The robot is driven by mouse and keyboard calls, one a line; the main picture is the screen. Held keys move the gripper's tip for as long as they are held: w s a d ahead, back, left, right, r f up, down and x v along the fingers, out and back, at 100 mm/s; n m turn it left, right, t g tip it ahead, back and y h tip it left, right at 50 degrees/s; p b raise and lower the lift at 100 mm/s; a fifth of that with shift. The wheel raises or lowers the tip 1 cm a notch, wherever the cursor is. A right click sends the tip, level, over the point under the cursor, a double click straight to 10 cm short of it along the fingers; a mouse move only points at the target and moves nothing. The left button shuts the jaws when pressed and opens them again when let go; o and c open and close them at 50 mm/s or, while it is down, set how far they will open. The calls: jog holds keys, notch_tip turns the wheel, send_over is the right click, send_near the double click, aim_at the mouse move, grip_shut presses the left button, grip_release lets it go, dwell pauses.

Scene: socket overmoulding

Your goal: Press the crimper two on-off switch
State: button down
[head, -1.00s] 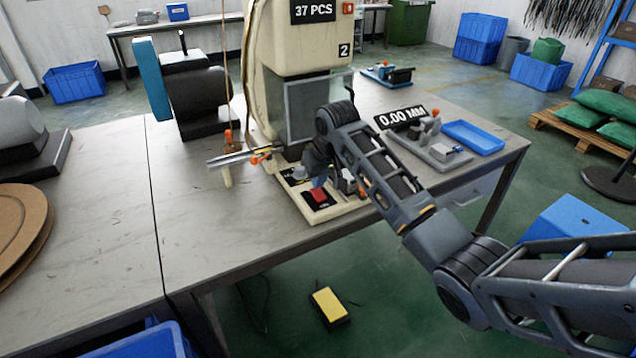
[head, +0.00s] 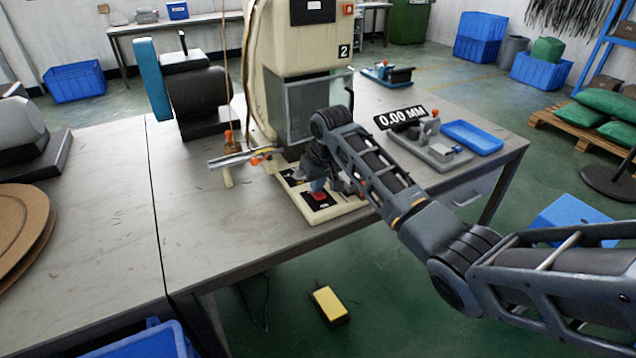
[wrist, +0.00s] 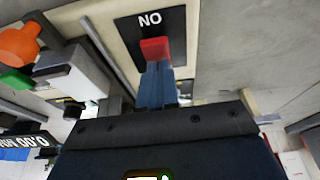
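Crimper two (head: 305,45) is a cream machine marked "2" on the table; its display (head: 312,10) is dark and blank. Its red on-off switch (head: 319,197) sits on a black plate on the machine's base. In the wrist view the switch (wrist: 155,48) is just beyond my fingertips, beside white lettering that reads "ON" upside down. My gripper (head: 317,186) points down at the switch, and its blue fingers (wrist: 157,72) are together with nothing between them. The tips meet or nearly meet the switch and cover its near end.
A gauge reading "0.00 MM" (head: 402,117) and a blue tray (head: 473,137) are right of the crimper. Pliers-like tools (head: 240,158) hang at its left. A yellow-topped pedal (head: 329,304) lies on the floor. The table front (head: 235,225) is clear.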

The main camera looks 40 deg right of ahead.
aim_at(322, 197)
jog(key=shift+s+a+f, duration=0.1)
jog(key=shift+s+f, duration=0.2)
jog(key=shift+f, duration=0.05)
jog(key=shift+s+a+f+p, duration=0.2)
jog(key=shift+s+p, duration=0.55)
jog(key=shift+p, duration=0.15)
jog(key=shift+r, duration=0.1)
jog(key=shift+r+p, duration=0.3)
jog(key=shift+p, duration=0.05)
jog(key=p+v, duration=0.3)
jog(key=shift+w+r, duration=0.3)
jog(key=shift+r, duration=0.05)
jog(key=d+v, duration=0.1)
jog(key=v, duration=0.9)
jog(key=shift+s+a+b, duration=0.4)
jog(key=shift+s+a, duration=0.05)
jog(key=shift+a, duration=0.05)
jog(key=shift+f, duration=0.1)
